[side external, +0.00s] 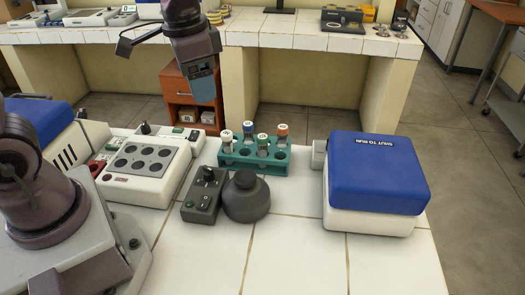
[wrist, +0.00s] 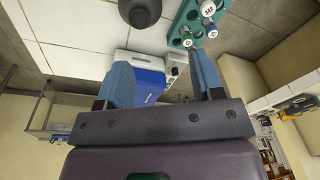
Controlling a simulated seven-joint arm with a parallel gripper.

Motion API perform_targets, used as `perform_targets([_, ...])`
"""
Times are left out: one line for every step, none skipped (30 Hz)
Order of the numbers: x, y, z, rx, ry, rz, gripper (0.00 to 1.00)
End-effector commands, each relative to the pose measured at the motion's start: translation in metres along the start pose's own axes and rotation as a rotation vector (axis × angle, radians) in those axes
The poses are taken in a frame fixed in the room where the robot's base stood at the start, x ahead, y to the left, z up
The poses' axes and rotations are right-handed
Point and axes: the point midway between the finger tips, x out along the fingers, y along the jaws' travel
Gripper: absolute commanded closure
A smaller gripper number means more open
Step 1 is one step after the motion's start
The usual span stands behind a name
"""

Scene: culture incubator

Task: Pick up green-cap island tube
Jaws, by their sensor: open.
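The green-cap tube (side external: 262,138) stands upright in a teal rack (side external: 240,169), in the near row. My gripper (side external: 205,98) hangs in the air, above and to the left of the rack in the side view. In the wrist view my gripper (wrist: 164,70) has its two blue fingers wide apart with nothing held between them. The rack (wrist: 180,22) shows at the top of the wrist view with several caps; I cannot tell there which one is green.
A blue-lidded machine (side external: 376,172) stands to the right. A white block with dark wells (side external: 140,165) is further left. The front tiles are clear.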

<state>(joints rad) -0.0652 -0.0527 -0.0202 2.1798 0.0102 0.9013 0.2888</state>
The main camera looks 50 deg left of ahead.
Motion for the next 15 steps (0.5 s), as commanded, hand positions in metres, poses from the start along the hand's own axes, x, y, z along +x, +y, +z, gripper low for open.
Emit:
perform_targets([0.015, -0.006, -0.013, 0.073, -0.037, 0.013, 0.39])
perform_targets([0.023, -0.009, -0.021, 0.126, -0.052, 0.020, 0.39])
perform_targets([0.034, -0.013, -0.031, 0.201, -0.071, 0.031, 0.39])
perform_targets([0.043, -0.017, -0.039, 0.261, -0.085, 0.040, 0.39])
perform_targets([0.052, -0.020, -0.046, 0.324, -0.096, 0.050, 0.39])
perform_targets([0.066, -0.024, -0.056, 0.414, -0.110, 0.065, 0.39])
perform_targets([0.076, -0.027, -0.063, 0.486, -0.119, 0.077, 0.39])
perform_targets([0.086, -0.030, -0.070, 0.563, -0.125, 0.090, 0.39])
perform_targets([0.101, -0.035, -0.080, 0.675, -0.130, 0.107, 0.39])
perform_targets([0.110, -0.038, -0.087, 0.760, -0.130, 0.118, 0.39])
perform_targets([0.117, -0.040, -0.093, 0.843, -0.127, 0.127, 0.39])
perform_targets([0.125, -0.043, -0.101, 0.949, -0.119, 0.134, 0.39])
perform_targets([0.129, -0.045, -0.107, 1.026, -0.111, 0.136, 0.39])
perform_targets([0.130, -0.047, -0.113, 1.097, -0.101, 0.134, 0.39])
perform_targets([0.129, -0.049, -0.119, 1.186, -0.086, 0.127, 0.39])
